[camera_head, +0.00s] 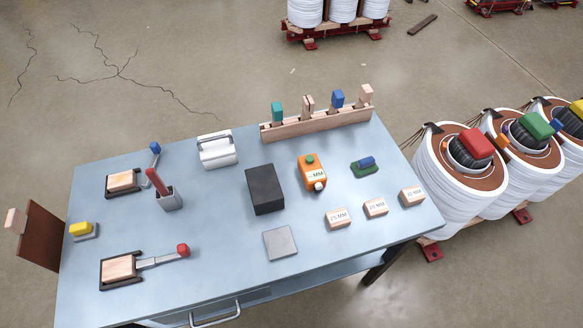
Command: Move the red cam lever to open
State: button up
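The red cam lever (163,259) is at the front left of the blue-grey table. Its grey arm extends right from a dark-framed clamp (104,275), ends in a red knob (183,250) and looks nearly flat, low over the tabletop. A pale wooden block (118,268) sits in the clamp. Whether the cam presses on the block is too small to tell. Behind it, a similar clamp holds another wooden block (123,181), and its blue-knobbed lever (154,158) angles up and back. My gripper is not in view.
A grey holder (170,201) with red-handled tools stands behind the red lever. A yellow-topped block (80,229) is at the left edge. A black block (265,190) and grey plate (280,243) lie to the right. The tabletop just right of the red knob is clear.

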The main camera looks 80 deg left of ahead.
aim_at(183, 250)
jog(key=i, duration=0.35)
jog(key=u, duration=4.25)
jog(key=k, duration=0.3)
jog(key=u, duration=0.5)
jog(key=i, duration=1.05)
jog(key=z, duration=0.25)
